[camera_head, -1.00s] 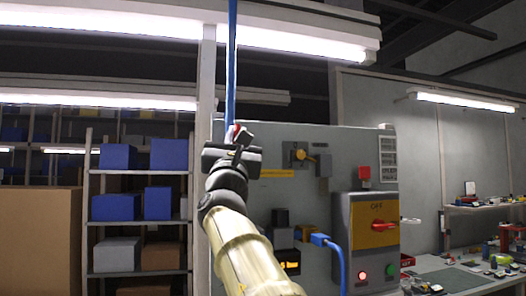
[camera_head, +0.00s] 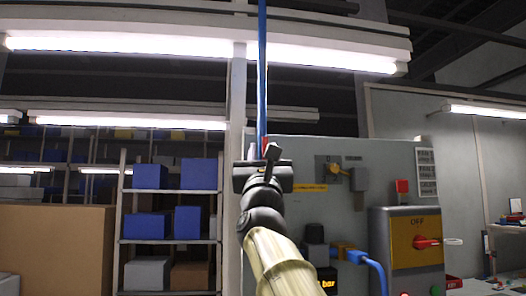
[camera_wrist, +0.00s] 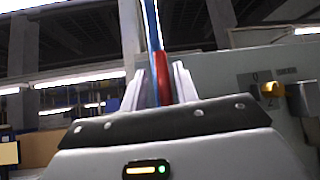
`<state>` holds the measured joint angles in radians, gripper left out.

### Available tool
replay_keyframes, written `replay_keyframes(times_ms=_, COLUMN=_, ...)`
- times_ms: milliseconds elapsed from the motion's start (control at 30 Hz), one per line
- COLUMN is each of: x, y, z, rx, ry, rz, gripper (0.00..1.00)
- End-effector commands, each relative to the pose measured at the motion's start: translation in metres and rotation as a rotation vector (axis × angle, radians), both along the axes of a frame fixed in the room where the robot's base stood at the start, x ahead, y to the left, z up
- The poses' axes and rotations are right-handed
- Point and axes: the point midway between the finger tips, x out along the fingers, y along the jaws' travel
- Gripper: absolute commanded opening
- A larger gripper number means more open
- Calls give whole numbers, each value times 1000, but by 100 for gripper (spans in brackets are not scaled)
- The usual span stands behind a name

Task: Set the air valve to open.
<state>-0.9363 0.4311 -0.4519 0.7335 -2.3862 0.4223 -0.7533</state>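A red handle (camera_wrist: 163,80) sits on a vertical blue pipe (camera_head: 262,70). I take it for the air valve's handle; its exact angle is hard to tell. My gripper (camera_head: 268,155) is raised in front of the pipe and hides most of the red part in the head view. In the wrist view the two fingers (camera_wrist: 161,82) stand apart, one on each side of the red handle, with the pipe rising behind. The gripper looks open. I cannot tell whether a finger touches the handle.
A grey panel to the right carries a yellow knob (camera_head: 335,171), a red button (camera_head: 402,186) and a box with a red switch (camera_head: 427,243) marked OFF. A blue cable (camera_head: 375,265) hangs below. Shelves with blue boxes (camera_head: 150,176) stand behind at left.

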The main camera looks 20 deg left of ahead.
Motion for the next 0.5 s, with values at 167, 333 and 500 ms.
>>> replay_keyframes(times_ms=167, x=-1, y=-3, z=3, rx=5, ry=-5, rz=-2, gripper=34)
replay_keyframes(times_ms=333, x=-2, y=-4, z=3, rx=6, ry=-7, rz=-3, gripper=34)
replay_keyframes(times_ms=500, x=-9, y=-5, z=-5, rx=6, ry=-7, rz=-1, gripper=34)
